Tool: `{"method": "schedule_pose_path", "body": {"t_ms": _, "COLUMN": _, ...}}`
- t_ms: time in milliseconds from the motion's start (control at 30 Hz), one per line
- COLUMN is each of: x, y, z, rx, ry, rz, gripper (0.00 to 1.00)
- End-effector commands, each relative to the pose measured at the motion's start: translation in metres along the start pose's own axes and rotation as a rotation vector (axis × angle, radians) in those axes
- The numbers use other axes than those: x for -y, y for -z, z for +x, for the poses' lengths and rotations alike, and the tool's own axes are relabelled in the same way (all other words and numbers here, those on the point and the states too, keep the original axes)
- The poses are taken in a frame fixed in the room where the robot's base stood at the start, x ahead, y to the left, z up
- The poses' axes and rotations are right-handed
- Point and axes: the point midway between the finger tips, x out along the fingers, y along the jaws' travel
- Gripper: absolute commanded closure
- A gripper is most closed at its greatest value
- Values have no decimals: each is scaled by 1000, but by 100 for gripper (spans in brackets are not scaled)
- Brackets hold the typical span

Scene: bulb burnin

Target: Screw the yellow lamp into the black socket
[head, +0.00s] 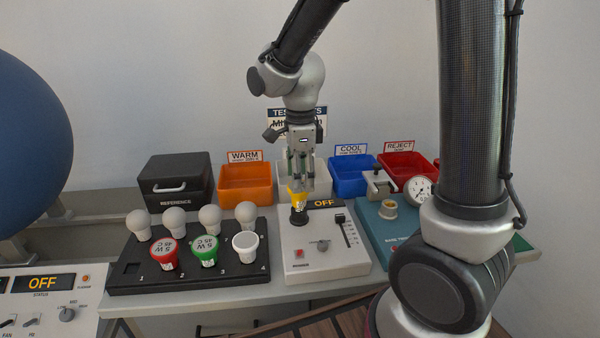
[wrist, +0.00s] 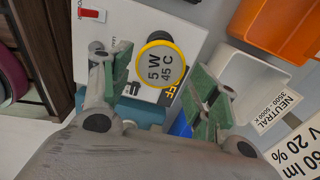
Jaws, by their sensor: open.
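The yellow lamp (head: 296,197) stands at the black socket (head: 298,218) on the white tester box. In the wrist view the lamp (wrist: 160,64) shows its grey face marked "5 W 45 C" with a yellow rim, and part of the black socket (wrist: 160,37) shows behind it. I cannot tell how deep the lamp sits in the socket. My gripper (head: 300,178) is directly above the lamp, pointing down. In the wrist view its green-padded fingers are open on either side of the lamp, with gaps visible.
The tester box (head: 300,258) has a red switch, a knob, a slider and an "OFF" display. Left is a black rack (head: 190,280) with several lamps. Behind are orange (head: 245,190), white (wrist: 250,85), blue (head: 350,182) and red (head: 400,170) bins. A teal gauge fixture (head: 385,235) stands right.

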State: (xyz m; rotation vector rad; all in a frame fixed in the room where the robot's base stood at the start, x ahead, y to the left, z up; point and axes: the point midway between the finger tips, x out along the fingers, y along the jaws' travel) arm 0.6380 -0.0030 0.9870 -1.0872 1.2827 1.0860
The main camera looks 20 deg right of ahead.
Motion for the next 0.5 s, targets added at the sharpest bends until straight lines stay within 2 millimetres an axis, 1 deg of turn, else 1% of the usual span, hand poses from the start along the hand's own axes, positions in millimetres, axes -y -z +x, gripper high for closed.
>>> {"method": "schedule_pose_path", "body": {"t_ms": 300, "x": -1, "y": 0, "z": 49, "rx": -2, "ry": -4, "rz": -1, "gripper": 40}}
{"method": "schedule_pose_path", "body": {"t_ms": 400, "x": -1, "y": 0, "z": 62, "rx": -1, "ry": -3, "rz": -2, "gripper": 40}}
{"method": "schedule_pose_path", "body": {"t_ms": 500, "x": 0, "y": 0, "z": 69, "rx": -1, "ry": -2, "rz": -2, "gripper": 40}}
